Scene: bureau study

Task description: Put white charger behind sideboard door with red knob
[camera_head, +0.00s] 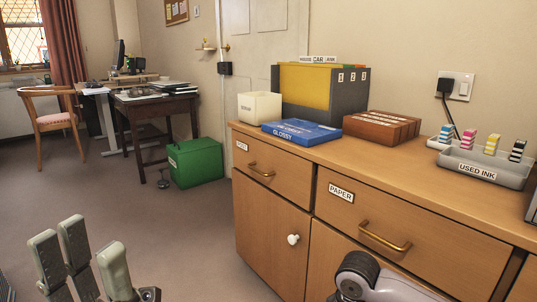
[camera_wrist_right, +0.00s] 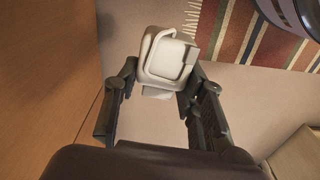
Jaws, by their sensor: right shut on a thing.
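My right gripper (camera_wrist_right: 160,85) is shut on a white charger (camera_wrist_right: 165,55), a small rounded block held between its fingertips in the right wrist view. In the head view this gripper and the charger are hidden; only my grey right arm link shows at the bottom. My left gripper (camera_head: 92,250) is at the bottom left of the head view, fingers up, apart and empty. The wooden sideboard (camera_head: 263,222) stands at the right. Its visible left door has a white knob (camera_head: 293,239). No red knob shows; the lower right part is cut off or hidden.
On the sideboard top stand a white box (camera_head: 260,107), a blue box (camera_head: 301,132), a brown box (camera_head: 381,127) and a USED INK tray (camera_head: 485,170). Drawers with brass handles (camera_head: 385,238) sit above the doors. A green crate (camera_head: 197,162) stands on the floor; carpet is clear at left.

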